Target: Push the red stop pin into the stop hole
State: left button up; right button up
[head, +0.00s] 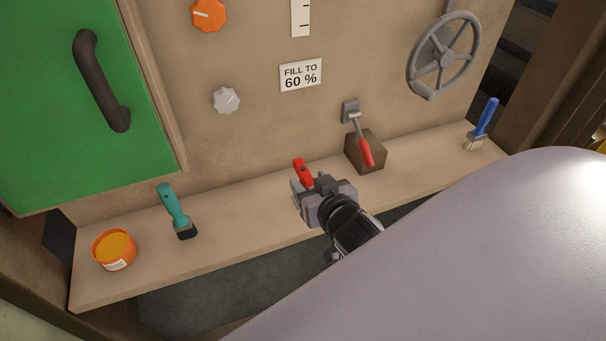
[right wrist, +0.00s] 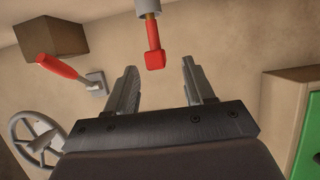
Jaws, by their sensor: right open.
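The red stop pin (head: 302,171) shows just beyond my right gripper (head: 304,187) in the head view, above the shelf. In the right wrist view the red pin (right wrist: 154,45) has a blocky head and a thinner shaft running up to a grey collar (right wrist: 147,6). My right gripper (right wrist: 159,68) is open and empty, its two fingers spread either side of the pin's line. The pin's head lies at about the fingertips, with a gap on each side. I cannot make out the stop hole itself. My left gripper is not in view.
A red-handled lever (head: 365,150) stands by a brown block (head: 370,160), right of the gripper. A handwheel (head: 444,57) is on the wall. A teal brush (head: 174,207), an orange tub (head: 114,250) and a blue brush (head: 486,120) are on the shelf (head: 245,222).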

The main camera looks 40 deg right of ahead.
aim_at(303, 173)
jog(key=shift+d+x, duration=0.1)
jog(key=shift+x, duration=1.4)
jog(key=shift+d+x, duration=0.15)
jog(key=shift+x, duration=1.35)
jog(key=shift+s, duration=0.1)
grip_shut()
